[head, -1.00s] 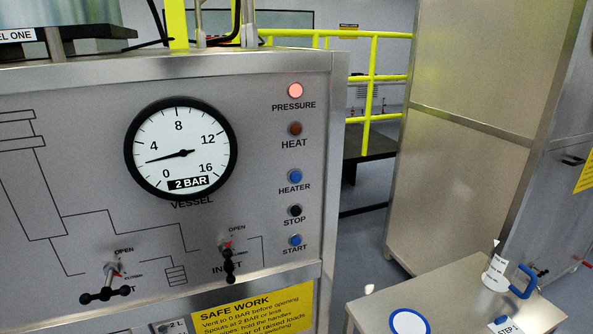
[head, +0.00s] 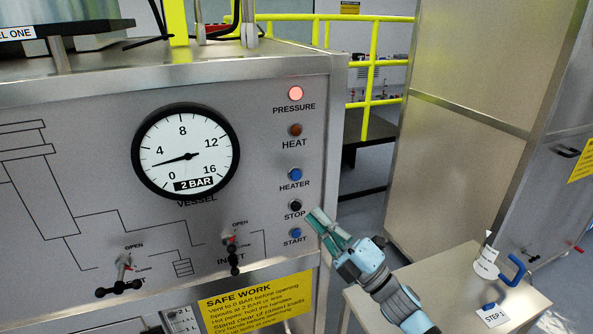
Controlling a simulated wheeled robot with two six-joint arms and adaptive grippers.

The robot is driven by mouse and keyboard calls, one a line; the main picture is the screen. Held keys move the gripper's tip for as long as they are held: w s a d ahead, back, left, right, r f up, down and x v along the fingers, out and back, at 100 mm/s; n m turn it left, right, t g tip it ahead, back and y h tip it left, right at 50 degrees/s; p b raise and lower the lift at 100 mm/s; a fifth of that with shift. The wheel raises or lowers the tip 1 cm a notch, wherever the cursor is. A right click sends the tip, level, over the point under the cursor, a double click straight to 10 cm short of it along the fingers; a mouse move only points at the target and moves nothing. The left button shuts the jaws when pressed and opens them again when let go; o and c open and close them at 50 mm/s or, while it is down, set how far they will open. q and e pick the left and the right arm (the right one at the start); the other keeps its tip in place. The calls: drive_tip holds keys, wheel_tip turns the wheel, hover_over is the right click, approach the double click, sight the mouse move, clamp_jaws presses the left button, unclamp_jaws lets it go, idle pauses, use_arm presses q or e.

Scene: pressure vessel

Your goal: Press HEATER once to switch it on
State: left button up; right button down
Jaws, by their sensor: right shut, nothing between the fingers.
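The blue HEATER button (head: 295,174) sits on the right part of the steel panel (head: 90,120), above its HEATER label. The dark STOP button (head: 295,205) and the blue START button (head: 296,233) are below it. The dark HEAT lamp (head: 295,130) and the lit red PRESSURE lamp (head: 295,93) are above it. My right gripper (head: 316,219) is shut and empty, with its fingertips pointing up and left, just right of and below STOP in the picture. I cannot tell its distance from the panel. It appears lower than HEATER. My left gripper is not in view.
A round gauge (head: 186,151) points between 0 and 4. Valve handles (head: 233,254) stick out low on the panel. A yellow railing (head: 374,70) stands behind.

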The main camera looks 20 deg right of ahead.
sight(296, 175)
drive_tip(key=r+n+y, duration=0.1)
drive_tip(key=s+a+r+n+y, duration=0.1)
drive_tip(key=r, duration=0.1)
drive_tip(key=shift+n, duration=0.3)
drive_tip(key=shift+f, duration=0.1)
drive_tip(key=w, duration=0.3)
drive_tip(key=w+b, duration=0.1)
drive_tip(key=w, duration=0.2)
drive_tip(key=w+b, duration=0.1)
drive_tip(key=w, duration=0.1)
drive_tip(key=shift+w+d, duration=0.25)
drive_tip(key=shift+w, duration=0.15)
drive_tip(key=shift+w+b, duration=0.15)
drive_tip(key=shift+b, duration=0.2)
idle(0.6)
drive_tip(key=shift+w, duration=0.25)
